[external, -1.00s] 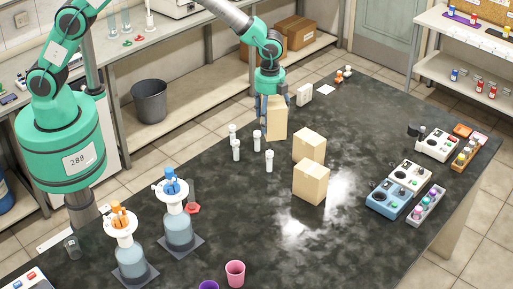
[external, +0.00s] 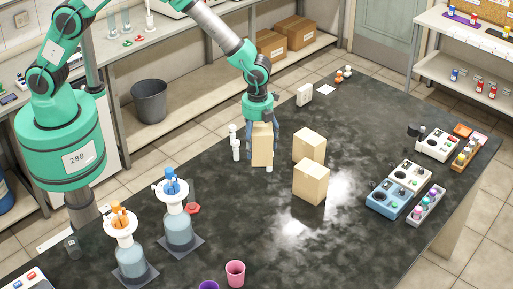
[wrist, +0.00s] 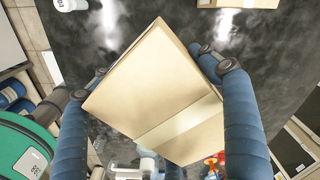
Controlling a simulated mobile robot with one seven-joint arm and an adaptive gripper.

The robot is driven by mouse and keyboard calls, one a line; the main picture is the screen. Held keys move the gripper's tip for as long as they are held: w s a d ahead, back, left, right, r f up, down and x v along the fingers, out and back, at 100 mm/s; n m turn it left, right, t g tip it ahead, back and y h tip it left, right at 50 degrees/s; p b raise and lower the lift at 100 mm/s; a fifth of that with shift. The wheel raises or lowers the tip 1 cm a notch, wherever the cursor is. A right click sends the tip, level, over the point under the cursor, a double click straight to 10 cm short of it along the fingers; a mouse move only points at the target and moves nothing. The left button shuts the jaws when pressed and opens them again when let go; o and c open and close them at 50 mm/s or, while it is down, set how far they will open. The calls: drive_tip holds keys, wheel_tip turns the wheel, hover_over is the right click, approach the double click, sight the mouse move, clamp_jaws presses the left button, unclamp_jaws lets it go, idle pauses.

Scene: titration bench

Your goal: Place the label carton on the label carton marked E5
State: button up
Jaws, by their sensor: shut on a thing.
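My gripper (external: 262,146) is shut on a tan label carton (external: 262,157), with a blue finger on each side. In the wrist view the held carton (wrist: 165,85) fills the middle, tilted in the picture, with a pale tape strip across it. Two similar cartons stand close together on the dark bench to the right: a farther one (external: 309,146) and a nearer one (external: 311,182). Part of one carton (wrist: 240,3) shows at the wrist view's top edge. No E5 mark is readable on either. The held carton's height over the bench is hard to tell.
White vials (external: 236,150) stand just left of the held carton; another vial (external: 269,169) is mostly hidden by it. Two bottles with orange and blue tops (external: 179,230) stand nearer. Instruments (external: 392,198) stand right. Bench is clear between cartons and instruments.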

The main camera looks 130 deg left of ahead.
idle(0.3)
drive_tip(key=w+a+f+p, duration=0.1)
drive_tip(key=w+a+p, duration=0.1)
drive_tip(key=w+a, duration=0.7)
drive_tip(key=shift+w+f+p, duration=0.2)
drive_tip(key=shift+w+p, duration=0.15)
drive_tip(key=shift+w, duration=1.8)
drive_tip(key=shift+f, duration=0.1)
drive_tip(key=shift+f+p, duration=0.45)
drive_tip(key=shift+f, duration=1.2)
drive_tip(key=shift+f, duration=0.15)
drive_tip(key=o, duration=1.3)
